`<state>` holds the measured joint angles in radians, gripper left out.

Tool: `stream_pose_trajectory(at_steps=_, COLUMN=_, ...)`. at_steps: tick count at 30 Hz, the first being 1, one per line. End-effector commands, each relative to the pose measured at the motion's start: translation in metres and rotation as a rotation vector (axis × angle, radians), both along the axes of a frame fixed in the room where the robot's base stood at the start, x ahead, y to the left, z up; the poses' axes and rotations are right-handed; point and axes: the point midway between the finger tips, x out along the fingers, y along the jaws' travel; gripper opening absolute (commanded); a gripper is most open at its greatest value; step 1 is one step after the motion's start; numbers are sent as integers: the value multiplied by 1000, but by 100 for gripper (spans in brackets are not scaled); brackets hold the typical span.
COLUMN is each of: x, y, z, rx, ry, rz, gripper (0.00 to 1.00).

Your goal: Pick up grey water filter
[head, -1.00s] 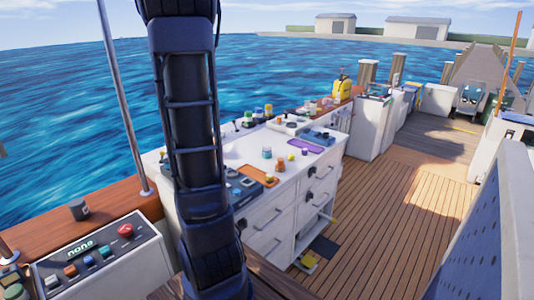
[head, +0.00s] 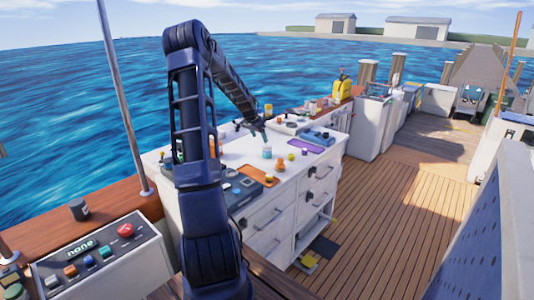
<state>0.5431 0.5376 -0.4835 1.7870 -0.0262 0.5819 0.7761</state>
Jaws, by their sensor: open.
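My gripper (head: 264,138) is small in the head view, at the end of my arm, over the white counter (head: 232,152). I take it as open; its fingers are too small to make out clearly. Just below it stands a small blue-grey cylinder (head: 267,152), which may be the grey water filter; no label can be read. I cannot tell whether the fingertips touch it. Nothing shows held in the gripper. A dark grey cylinder (head: 78,210) also stands on the wooden ledge at the left, well away from my gripper.
An orange-brown container (head: 280,164) stands close to the blue-grey cylinder. An orange tray (head: 259,175), a purple mat (head: 305,146) and a blue case (head: 316,137) lie nearby. A button panel (head: 90,262) is at lower left. The wooden deck (head: 395,195) is mostly clear.

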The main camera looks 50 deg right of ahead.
Motion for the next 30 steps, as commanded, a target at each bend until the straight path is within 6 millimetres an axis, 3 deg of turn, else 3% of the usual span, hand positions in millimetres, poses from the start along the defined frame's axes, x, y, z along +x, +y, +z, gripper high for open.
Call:
stream_pose_trajectory(at_steps=3, x=-6, y=-12, z=-8, rx=-8, ry=6, rz=-25, gripper=73)
stream_pose_trajectory(at_steps=8, x=-8, y=-18, z=-17, rx=-11, ry=7, rz=-31, gripper=73)
stream_pose_trajectory(at_steps=18, x=-10, y=-34, z=-57, rx=-9, ry=8, rz=-30, gripper=73)
stream_pose_trajectory(at_steps=25, x=-12, y=-39, z=-69, rx=-10, ry=7, rz=-29, gripper=73)
stream_pose_trajectory(at_steps=30, x=-15, y=-48, z=-90, rx=-9, ry=8, rz=-30, gripper=73)
